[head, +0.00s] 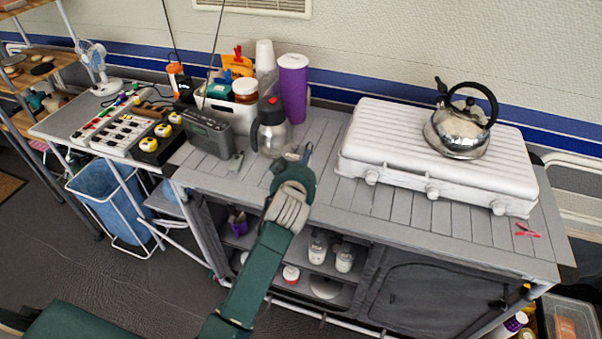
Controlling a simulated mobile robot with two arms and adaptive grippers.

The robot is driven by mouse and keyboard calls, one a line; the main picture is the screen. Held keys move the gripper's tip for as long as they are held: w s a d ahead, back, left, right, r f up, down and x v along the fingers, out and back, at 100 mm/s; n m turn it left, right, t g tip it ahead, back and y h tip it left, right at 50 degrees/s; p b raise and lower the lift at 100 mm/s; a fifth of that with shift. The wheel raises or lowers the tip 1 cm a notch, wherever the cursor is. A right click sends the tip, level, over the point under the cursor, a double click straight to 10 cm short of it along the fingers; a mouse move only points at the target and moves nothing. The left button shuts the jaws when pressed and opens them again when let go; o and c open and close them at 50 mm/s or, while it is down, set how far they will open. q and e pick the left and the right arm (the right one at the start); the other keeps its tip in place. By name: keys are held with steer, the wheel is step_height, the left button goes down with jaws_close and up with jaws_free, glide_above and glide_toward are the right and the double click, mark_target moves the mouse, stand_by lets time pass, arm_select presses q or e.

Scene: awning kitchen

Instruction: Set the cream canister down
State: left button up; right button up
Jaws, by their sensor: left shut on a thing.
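My left gripper (302,153) is shut, above the front part of the grey slatted counter (325,135), just right of a steel jug with a red-topped lid (271,136). Its hand and wrist block the view of what is between the fingers, so the cream canister in its grip cannot be made out. I cannot tell whether the held thing touches the counter. Two pale canisters, one (318,247) left of the other (344,258), stand on the shelf below the counter. My right gripper is not in view.
A white closed camp stove (440,145) with a steel kettle (461,128) fills the counter's right part. A radio (208,130), a purple tumbler (293,88) and a white bin (232,112) stand at the left and back. A slatted strip between jug and stove is clear.

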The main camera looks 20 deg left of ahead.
arm_select(q)
steer(key=shift+f, duration=2.1)
steer(key=shift+f, duration=0.15)
steer(key=o, duration=1.5)
